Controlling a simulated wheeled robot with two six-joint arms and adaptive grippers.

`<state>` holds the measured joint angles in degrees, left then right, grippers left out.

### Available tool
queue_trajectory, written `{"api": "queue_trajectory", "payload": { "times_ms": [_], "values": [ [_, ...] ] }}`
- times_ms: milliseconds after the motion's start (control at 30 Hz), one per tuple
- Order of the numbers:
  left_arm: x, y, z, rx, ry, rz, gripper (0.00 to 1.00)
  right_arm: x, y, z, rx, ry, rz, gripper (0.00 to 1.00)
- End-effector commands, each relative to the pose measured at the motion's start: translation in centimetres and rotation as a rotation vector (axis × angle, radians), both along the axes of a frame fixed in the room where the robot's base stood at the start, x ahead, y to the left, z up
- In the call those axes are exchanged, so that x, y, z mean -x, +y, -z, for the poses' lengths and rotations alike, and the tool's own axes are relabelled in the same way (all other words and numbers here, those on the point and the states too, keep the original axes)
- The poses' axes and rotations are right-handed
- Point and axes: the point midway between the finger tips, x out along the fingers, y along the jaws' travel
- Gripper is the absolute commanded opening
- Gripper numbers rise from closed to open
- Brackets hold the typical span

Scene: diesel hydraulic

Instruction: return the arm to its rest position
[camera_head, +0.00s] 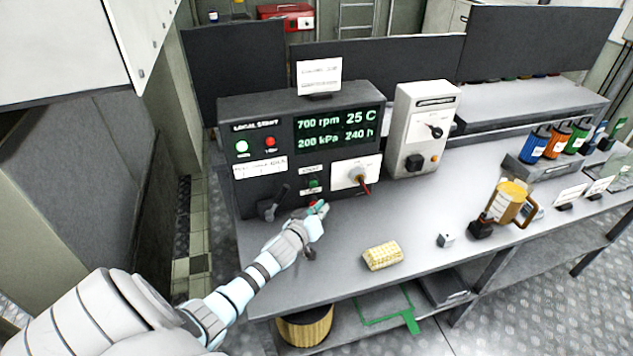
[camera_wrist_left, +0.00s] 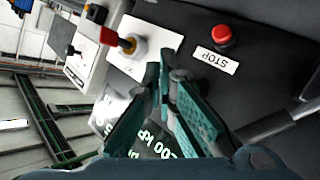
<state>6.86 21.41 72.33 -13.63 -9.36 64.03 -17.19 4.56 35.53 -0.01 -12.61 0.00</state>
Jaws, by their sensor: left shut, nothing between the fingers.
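My left arm reaches in from the lower left in the head view. Its left gripper (camera_head: 319,208) is at the lower front of the dark control panel (camera_head: 255,120), just above the bench. In the left wrist view the teal fingers (camera_wrist_left: 172,72) are together at the tips, with nothing between them. A red button (camera_wrist_left: 222,36) with a STOP label (camera_wrist_left: 216,61) is beyond the fingertips, apart from them. It is mostly hidden by the gripper in the head view. My right gripper is not in view.
A red-handled rotary switch (camera_head: 358,177) and a black lever (camera_head: 275,204) are close to the gripper. On the bench (camera_head: 340,270) are a yellow checked cloth or sponge (camera_head: 383,256), a small grey block (camera_head: 445,240) and a yellow jug (camera_head: 511,202). A white gauge box (camera_head: 424,130) stands right of the panel.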

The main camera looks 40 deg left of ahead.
Motion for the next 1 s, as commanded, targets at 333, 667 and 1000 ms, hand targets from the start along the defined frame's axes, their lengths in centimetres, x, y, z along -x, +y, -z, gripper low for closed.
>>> {"api": "queue_trajectory", "payload": {
  "times_ms": [333, 667, 1000],
  "values": [
    [1.0, -0.8, 0.6, -0.022, 0.039, 0.001, 0.0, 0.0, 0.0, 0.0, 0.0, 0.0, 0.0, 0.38],
    [16.8, -9.4, 4.7, -0.266, 0.597, 0.173, 0.0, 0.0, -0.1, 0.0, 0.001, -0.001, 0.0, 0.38],
    [30.2, -14.8, 2.7, -0.364, 0.939, 0.483, 0.0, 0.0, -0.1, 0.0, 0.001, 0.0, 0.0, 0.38]
  ]
}}
